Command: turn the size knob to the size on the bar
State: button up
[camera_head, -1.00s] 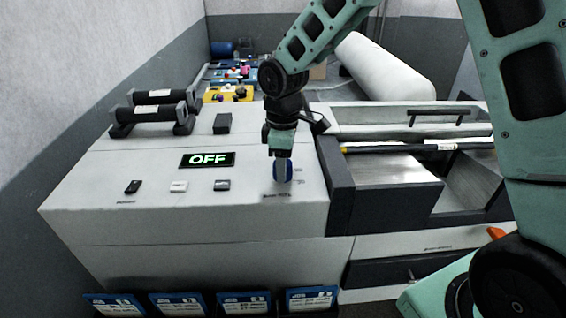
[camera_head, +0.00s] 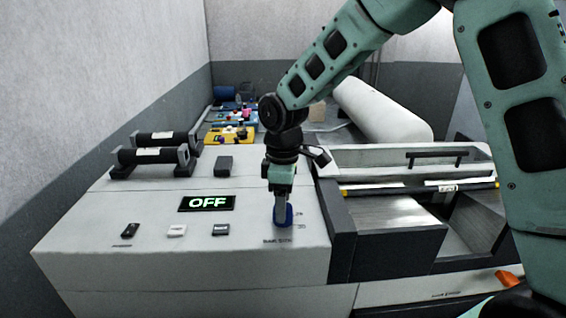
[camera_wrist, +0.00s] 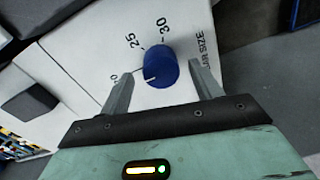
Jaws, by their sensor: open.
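The blue size knob (camera_wrist: 160,66) stands on the white panel, with printed marks 25 and 30 beside it and a third mark partly hidden by the left finger. A white line on the knob faces left, roughly toward that third mark. My gripper (camera_wrist: 160,72) is open, one finger on each side of the knob; I cannot tell whether they touch it. In the head view the knob (camera_head: 289,216) is partly covered by my gripper (camera_head: 281,208). The dark bar (camera_head: 410,188) with yellow ends lies in the machine's bay; its white label (camera_head: 447,188) is too small to read.
A display (camera_head: 207,203) reads OFF. Several small switches (camera_head: 177,230) sit in front of it. Two black rollers (camera_head: 153,155) lie at the back left. A large white roll (camera_head: 385,112) and yellow trays (camera_head: 228,135) are behind the machine.

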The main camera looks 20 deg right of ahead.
notch_tip(320, 180, up, 15)
jog(key=b, duration=0.3)
jog(key=shift+w+d+r, duration=0.15)
jog(key=shift+w+r, duration=0.05)
jog(key=shift+w, duration=0.1)
jog(key=s+a+f+m+b, duration=0.2)
jog(key=s+a+f+b, duration=0.5)
jog(key=s+f, duration=0.75)
jog(key=s+f+m, duration=0.1)
jog(key=s+f, duration=0.3)
jog(key=s, duration=0.2)
jog(key=s+f+m+b, duration=0.1)
jog(key=s+f, duration=0.3)
jog(key=s, duration=0.3)
jog(key=shift+d+m, duration=0.2)
jog(key=shift+m, duration=0.1)
jog(key=shift+r, duration=0.1)
jog(key=shift+c, duration=0.3)
